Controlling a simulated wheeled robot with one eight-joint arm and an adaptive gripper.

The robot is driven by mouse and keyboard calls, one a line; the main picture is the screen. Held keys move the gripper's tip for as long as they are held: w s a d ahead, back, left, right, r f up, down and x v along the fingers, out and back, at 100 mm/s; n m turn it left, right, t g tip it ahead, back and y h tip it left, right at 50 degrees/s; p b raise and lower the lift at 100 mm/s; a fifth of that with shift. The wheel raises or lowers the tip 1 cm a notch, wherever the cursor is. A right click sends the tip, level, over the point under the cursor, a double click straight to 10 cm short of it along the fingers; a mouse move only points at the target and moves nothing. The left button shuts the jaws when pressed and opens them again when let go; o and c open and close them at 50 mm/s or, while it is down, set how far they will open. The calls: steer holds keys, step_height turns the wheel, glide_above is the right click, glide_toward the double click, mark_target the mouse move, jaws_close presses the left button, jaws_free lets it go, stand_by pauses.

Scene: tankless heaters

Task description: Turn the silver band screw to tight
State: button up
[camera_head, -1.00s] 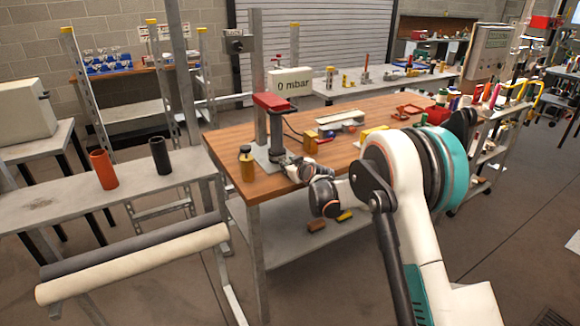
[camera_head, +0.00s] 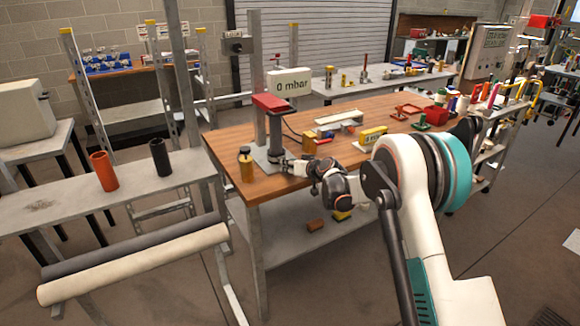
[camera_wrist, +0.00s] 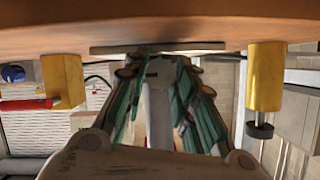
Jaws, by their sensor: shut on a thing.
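The grey upright post with a red top (camera_head: 272,101) stands on a flat metal plate near the left end of the wooden workbench. My gripper (camera_head: 281,163) is at the foot of this post, reaching in from the right. In the wrist view, which looks upside down, my gripper (camera_wrist: 158,78) has its teal-lined fingers closed in on a small grey part in front of the grey post (camera_wrist: 158,112). The silver band screw is too small and too covered by the fingers to make out clearly. A display (camera_head: 290,83) behind the post reads 0 mbar.
A yellow-brown block with a dark cap (camera_head: 246,164) stands close left of the post. Another brown block (camera_head: 309,141) and a white-topped item (camera_head: 340,118) lie to the right. A yellow box (camera_head: 372,135) and red items are further right on the wooden bench (camera_head: 222,150).

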stand_by(0.4)
steer(key=o, duration=0.8)
steer(key=v, duration=1.2)
